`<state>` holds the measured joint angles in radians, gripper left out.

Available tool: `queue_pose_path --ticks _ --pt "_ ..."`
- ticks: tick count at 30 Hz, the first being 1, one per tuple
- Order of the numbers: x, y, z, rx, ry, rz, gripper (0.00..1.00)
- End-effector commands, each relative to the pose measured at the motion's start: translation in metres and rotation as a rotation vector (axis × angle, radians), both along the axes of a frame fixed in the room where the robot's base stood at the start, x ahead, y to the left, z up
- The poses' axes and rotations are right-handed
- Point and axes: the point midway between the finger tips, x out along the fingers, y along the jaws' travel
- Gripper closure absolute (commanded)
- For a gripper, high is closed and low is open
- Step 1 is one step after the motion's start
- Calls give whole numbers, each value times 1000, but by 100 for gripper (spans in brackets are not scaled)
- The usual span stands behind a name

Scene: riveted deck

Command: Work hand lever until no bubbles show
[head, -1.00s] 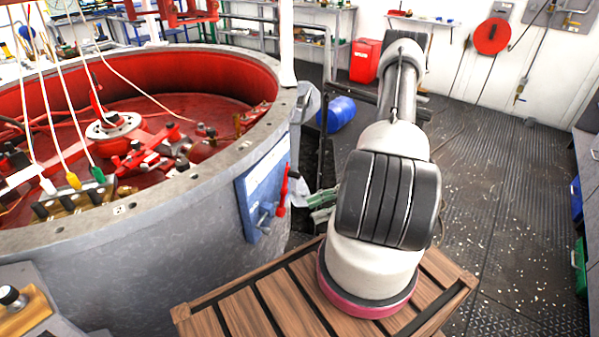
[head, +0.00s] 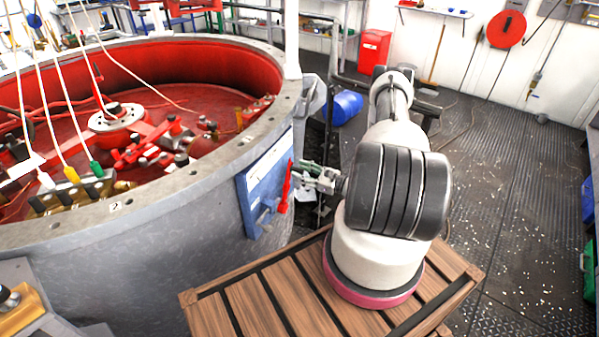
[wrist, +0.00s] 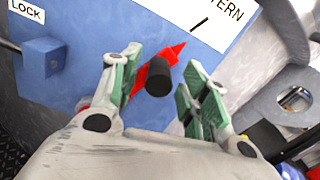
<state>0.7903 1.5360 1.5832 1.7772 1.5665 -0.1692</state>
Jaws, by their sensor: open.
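The red hand lever (head: 286,188) is on a blue panel (head: 256,187) on the outside of the big grey tank. In the wrist view the red lever (wrist: 160,66) ends in a black cylindrical grip (wrist: 158,79). My gripper (head: 308,172) is open at the panel, close to the lever. In the wrist view its green-padded fingers (wrist: 160,85) stand on either side of the black grip, with gaps on both sides. I cannot tell how deep the grip lies between them. I see no bubbles or sight glass.
The tank's grey rim (head: 188,186) rises beside the panel. A blue block (wrist: 42,60) juts from the panel under a LOCK label. My arm stands over a slatted wooden platform (head: 290,290). A blue drum (head: 347,106) lies behind; floor to the right is open.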

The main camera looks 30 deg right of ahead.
Motion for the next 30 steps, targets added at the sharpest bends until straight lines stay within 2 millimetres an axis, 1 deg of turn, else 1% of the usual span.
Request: queue_pose_path --ticks 4,11,12,14,15,19,20,30 --pt "9 6 0 0 0 2 55" --pt "10 7 0 1 1 1 55" --pt "10 7 0 1 1 1 57" --pt "10 7 0 1 1 1 68" --pt "10 7 0 1 1 1 75" --pt "10 7 0 1 1 1 99" --pt "10 7 0 1 1 1 100" --pt "11 4 2 -20 -13 2 100"
